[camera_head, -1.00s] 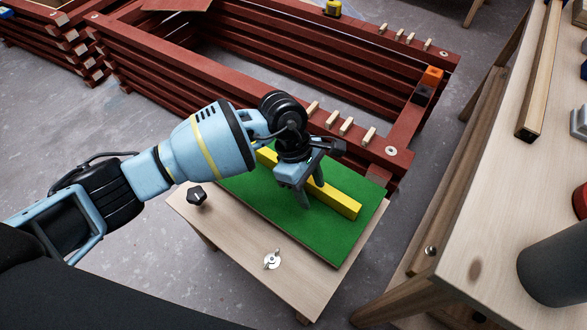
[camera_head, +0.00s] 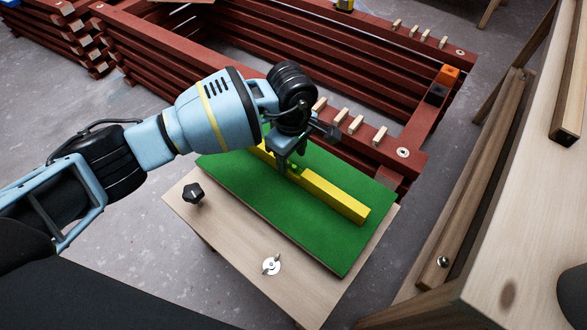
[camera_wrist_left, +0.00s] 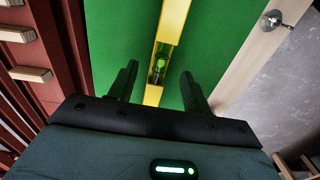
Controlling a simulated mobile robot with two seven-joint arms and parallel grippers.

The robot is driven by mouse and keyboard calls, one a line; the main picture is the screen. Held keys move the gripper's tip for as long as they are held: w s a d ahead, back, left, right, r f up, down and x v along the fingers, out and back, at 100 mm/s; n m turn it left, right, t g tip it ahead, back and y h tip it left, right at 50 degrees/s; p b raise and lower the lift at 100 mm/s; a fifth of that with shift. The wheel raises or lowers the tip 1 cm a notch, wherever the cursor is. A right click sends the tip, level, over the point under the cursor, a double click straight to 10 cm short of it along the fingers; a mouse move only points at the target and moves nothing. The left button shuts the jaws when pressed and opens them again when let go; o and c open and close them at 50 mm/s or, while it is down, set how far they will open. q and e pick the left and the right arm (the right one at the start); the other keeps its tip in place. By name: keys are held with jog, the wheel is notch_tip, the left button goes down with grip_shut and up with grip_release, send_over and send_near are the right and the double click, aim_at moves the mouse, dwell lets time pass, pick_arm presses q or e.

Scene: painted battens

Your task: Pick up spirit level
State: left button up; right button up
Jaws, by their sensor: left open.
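The yellow spirit level (camera_head: 330,195) lies flat on a green mat (camera_head: 340,247) on a small wooden table. Part of it is hidden behind my left gripper in the head view. My left gripper (camera_head: 286,168) is over the level's middle, pointing down. In the left wrist view the level (camera_wrist_left: 172,22) runs between the two open fingers of the gripper (camera_wrist_left: 160,85), with a green vial (camera_wrist_left: 159,66) between them. The fingers stand apart from the level on both sides. My right gripper is in neither view.
A black star knob (camera_head: 193,193) and a metal wing nut (camera_head: 271,265) lie on the wooden table (camera_head: 235,245). Stacked red battens (camera_head: 130,65) with small wooden pegs stand close behind. A wooden bench (camera_head: 510,225) is at the right.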

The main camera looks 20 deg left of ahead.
aim_at(294, 164)
pick_arm(q)
jog(key=f, duration=0.2)
jog(key=f+b, duration=0.1)
jog(key=f, duration=0.1)
jog(key=shift+d+f+b, duration=0.2)
jog(key=shift+f+b, duration=0.1)
jog(key=shift+f, duration=0.25)
jog(key=shift+c, duration=1.6)
jog(key=c, duration=0.7)
grip_shut()
